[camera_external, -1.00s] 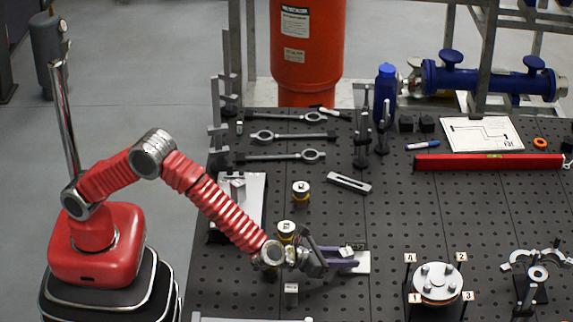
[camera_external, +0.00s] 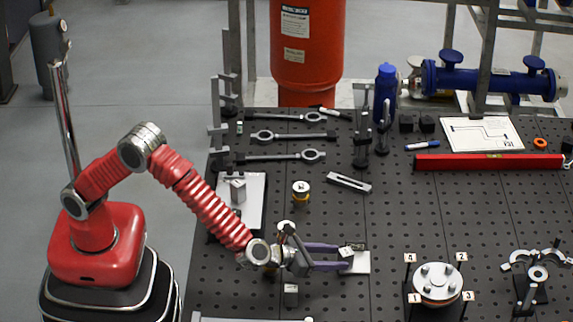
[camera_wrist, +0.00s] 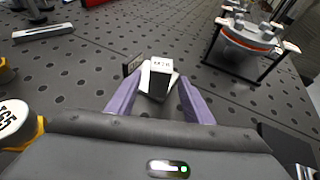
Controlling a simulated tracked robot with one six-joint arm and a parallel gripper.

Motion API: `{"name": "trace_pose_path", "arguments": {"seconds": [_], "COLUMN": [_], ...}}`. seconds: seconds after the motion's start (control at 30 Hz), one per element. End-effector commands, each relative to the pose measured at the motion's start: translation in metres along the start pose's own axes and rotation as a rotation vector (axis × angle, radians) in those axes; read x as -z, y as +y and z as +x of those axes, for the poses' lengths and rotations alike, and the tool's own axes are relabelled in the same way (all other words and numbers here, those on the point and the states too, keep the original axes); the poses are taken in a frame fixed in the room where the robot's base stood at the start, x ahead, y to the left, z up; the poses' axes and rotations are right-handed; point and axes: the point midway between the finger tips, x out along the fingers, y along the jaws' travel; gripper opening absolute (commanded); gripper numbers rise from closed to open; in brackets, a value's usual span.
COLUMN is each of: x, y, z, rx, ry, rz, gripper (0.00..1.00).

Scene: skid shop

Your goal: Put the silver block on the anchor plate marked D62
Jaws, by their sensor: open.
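The silver block (camera_external: 346,252), with a light labelled top, stands on a pale anchor plate (camera_external: 361,264) at the middle of the bench. In the wrist view the block (camera_wrist: 159,82) shows a dark near face, with a pale plate edge (camera_wrist: 145,77) beside it. A small dark tag (camera_wrist: 132,65) stands beside it; its lettering is too small to read surely. My gripper (camera_external: 341,257) is open, its purple fingers on either side of the block. In the wrist view gaps show between the block and both fingers (camera_wrist: 160,77).
A flanged fitting on a stand (camera_external: 437,283) with numbered posts is to the right. A pale tray (camera_external: 255,192) is at left.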

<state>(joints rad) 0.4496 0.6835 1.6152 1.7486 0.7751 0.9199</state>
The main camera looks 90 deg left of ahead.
Motion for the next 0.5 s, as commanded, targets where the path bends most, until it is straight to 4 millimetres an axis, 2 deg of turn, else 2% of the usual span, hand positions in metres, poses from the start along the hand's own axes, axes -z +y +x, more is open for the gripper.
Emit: {"name": "trace_pose_path", "arguments": {"seconds": [0.3,0.5], "x": [0.000,0.000], "y": [-0.001,0.000], "z": [-0.055,-0.074], "rx": [0.002,0.001], "ry": [0.000,0.000], "rz": [0.000,-0.001], "gripper": [0.47,0.47]}}
